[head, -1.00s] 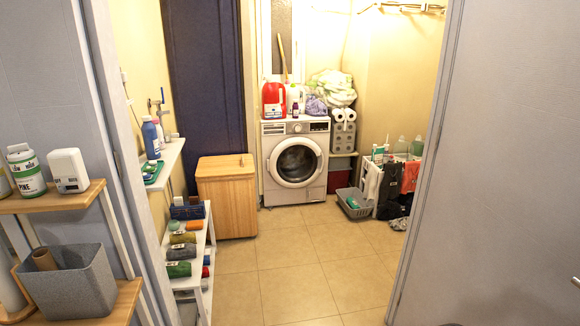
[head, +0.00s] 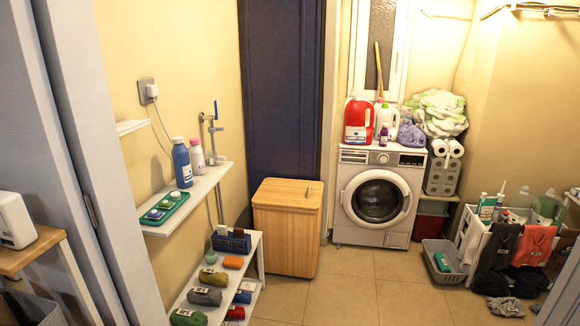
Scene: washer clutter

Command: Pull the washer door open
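The white washer (head: 377,198) stands against the back wall, right of centre in the head view. Its round front door (head: 408,203) has a white ring around dark glass and looks shut. The control panel with a dial runs along the top of its front. Neither of my grippers is in view.
A wooden cabinet (head: 288,228) stands left of the washer. A low white shelf (head: 257,262) with rolled cloths is at the left. A grey basket (head: 441,262) and a crate hung with clothes (head: 494,250) are at the right. The tiled floor (head: 370,292) before the washer is clear.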

